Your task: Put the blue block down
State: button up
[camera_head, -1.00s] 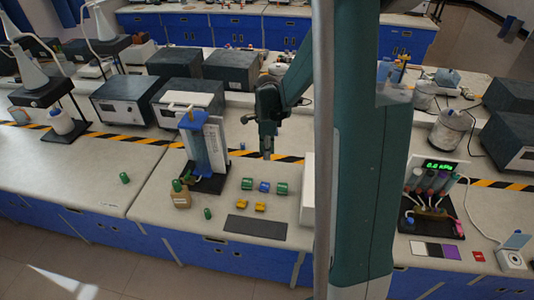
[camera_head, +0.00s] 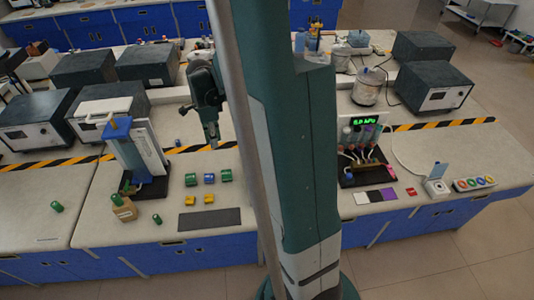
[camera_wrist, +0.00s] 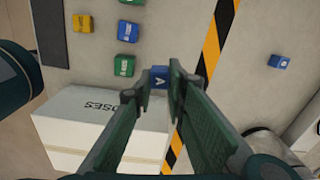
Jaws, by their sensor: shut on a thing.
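My gripper (camera_head: 212,143) is above the bench, behind the row of blocks in the head view. In the wrist view my gripper (camera_wrist: 158,88) is shut on a blue block marked A (camera_wrist: 159,77), held between the fingertips. I cannot make out this block in the head view. Another blue block (camera_head: 209,179) sits on the bench between two green blocks (camera_head: 190,180) (camera_head: 225,175). A small blue cube (camera_head: 178,143) lies alone by the striped tape; it also shows in the wrist view (camera_wrist: 278,62).
Two yellow blocks (camera_head: 190,201) (camera_head: 208,199) lie in front of the row, behind a dark mat (camera_head: 208,218). A white box (camera_wrist: 100,130) stands close to my gripper in the wrist view. Striped tape (camera_wrist: 212,55) crosses the bench. A blue-and-white stand (camera_head: 130,150) is at the left.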

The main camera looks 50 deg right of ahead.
jog(key=s+d+r+p, duration=0.2)
jog(key=s+r, duration=0.1)
jog(key=s, duration=0.4)
jog(key=s+d+r+m+p, duration=0.1)
jog(key=s+d+r+p, duration=0.2)
jog(key=s, duration=0.5)
jog(key=s+d+r+m+p, duration=0.1)
jog(key=s+d+r+p, duration=0.1)
jog(key=s+r, duration=0.3)
jog(key=s, duration=0.3)
jog(key=shift+s+d+r, duration=0.2)
jog(key=shift+s, duration=0.05)
jog(key=shift+f, duration=0.1)
jog(key=shift+f, duration=2.85)
jog(key=shift+f, duration=2.1)
jog(key=shift+f+b, duration=0.15)
jog(key=shift+b, duration=0.15)
